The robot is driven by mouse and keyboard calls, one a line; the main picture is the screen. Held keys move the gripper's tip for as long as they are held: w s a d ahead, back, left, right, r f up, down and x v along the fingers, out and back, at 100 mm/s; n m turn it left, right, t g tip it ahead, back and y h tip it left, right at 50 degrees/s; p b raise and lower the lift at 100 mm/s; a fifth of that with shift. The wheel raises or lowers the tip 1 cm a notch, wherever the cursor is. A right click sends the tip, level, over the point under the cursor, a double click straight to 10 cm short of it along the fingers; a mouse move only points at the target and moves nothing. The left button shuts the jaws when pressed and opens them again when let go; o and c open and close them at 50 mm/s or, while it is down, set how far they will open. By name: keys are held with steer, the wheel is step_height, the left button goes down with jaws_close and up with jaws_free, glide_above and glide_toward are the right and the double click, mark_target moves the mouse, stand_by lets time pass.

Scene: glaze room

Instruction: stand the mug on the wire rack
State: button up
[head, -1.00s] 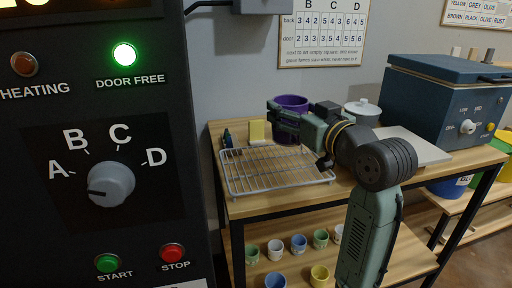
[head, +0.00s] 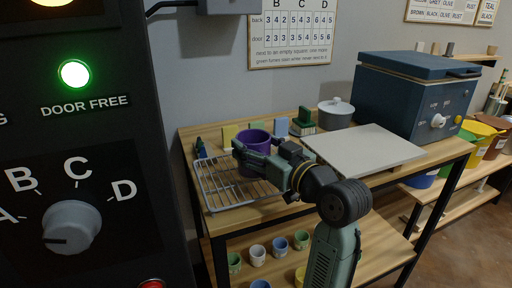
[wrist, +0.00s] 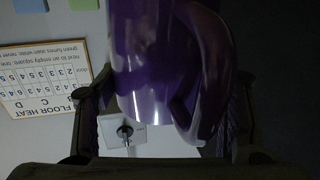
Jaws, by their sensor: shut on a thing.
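The purple mug (head: 256,138) is upright over the back right part of the wire rack (head: 212,191) in the head view. My gripper (head: 252,153) is shut on the mug from the front right. I cannot tell whether the mug's base touches the wires, since the gripper partly hides it. In the wrist view the mug (wrist: 150,60) fills the middle, between the fingers of my gripper (wrist: 165,112), with its handle toward the right. The rack lies on the wooden table top, and its left and front wires are bare.
A pale board (head: 362,148) and a blue kiln-like box (head: 415,95) stand to the right. A lidded grey pot (head: 335,114) and small coloured tiles stand along the back. Several small cups sit on the shelf below. A black control panel (head: 75,150) fills the left.

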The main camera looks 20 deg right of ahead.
steer(key=shift+f, duration=0.3)
steer(key=shift+f, duration=0.15)
steer(key=o, duration=1.4)
steer(key=b+v, duration=0.2)
steer(key=v, duration=1)
steer(key=shift+b, duration=0.3)
